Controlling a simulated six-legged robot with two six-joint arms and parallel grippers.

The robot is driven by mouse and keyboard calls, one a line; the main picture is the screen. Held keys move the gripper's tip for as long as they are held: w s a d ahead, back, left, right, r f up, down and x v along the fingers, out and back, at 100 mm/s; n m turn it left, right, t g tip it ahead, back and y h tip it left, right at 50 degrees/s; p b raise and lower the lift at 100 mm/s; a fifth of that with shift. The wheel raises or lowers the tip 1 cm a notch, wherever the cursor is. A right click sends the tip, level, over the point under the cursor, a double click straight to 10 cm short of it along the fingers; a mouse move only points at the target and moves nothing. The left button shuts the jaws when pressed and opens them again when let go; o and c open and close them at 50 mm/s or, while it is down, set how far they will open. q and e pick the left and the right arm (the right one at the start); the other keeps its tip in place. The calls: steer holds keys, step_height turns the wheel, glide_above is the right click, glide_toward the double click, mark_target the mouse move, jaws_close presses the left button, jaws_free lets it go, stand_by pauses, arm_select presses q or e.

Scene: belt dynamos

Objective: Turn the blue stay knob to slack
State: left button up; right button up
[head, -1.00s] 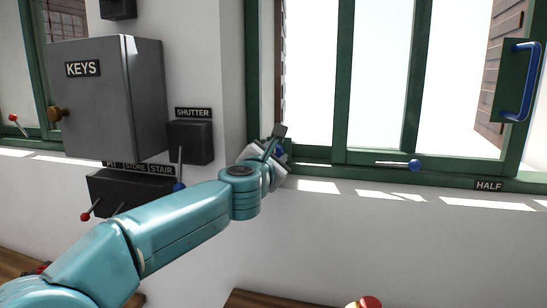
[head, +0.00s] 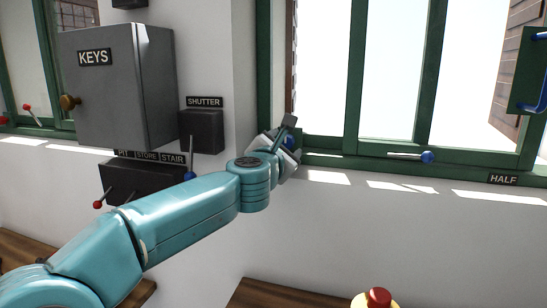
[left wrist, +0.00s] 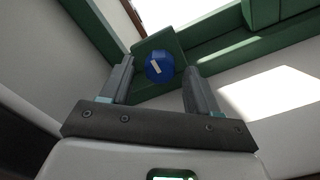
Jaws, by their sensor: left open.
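A round blue knob (left wrist: 160,66) with a white pointer mark sits on a green plate (left wrist: 172,46) at the window frame, in the left wrist view. My left gripper (left wrist: 158,80) is open, with one finger on each side of the knob; I cannot tell whether either finger touches it. In the head view my left gripper (head: 285,137) is at the lower left corner of the green window frame and mostly hides the knob. No label for slack is readable. My right gripper is not in view.
A grey KEYS box (head: 118,85), a SHUTTER lever box (head: 203,132) and a PIT/STORE/STAIR lever box (head: 135,178) stand left of my arm. A red button (head: 379,297) is below.

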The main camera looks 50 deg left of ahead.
arm_select(q)
steer(key=v, duration=1.5)
steer(key=shift+s+r, duration=0.1)
steer(key=shift+s, duration=0.05)
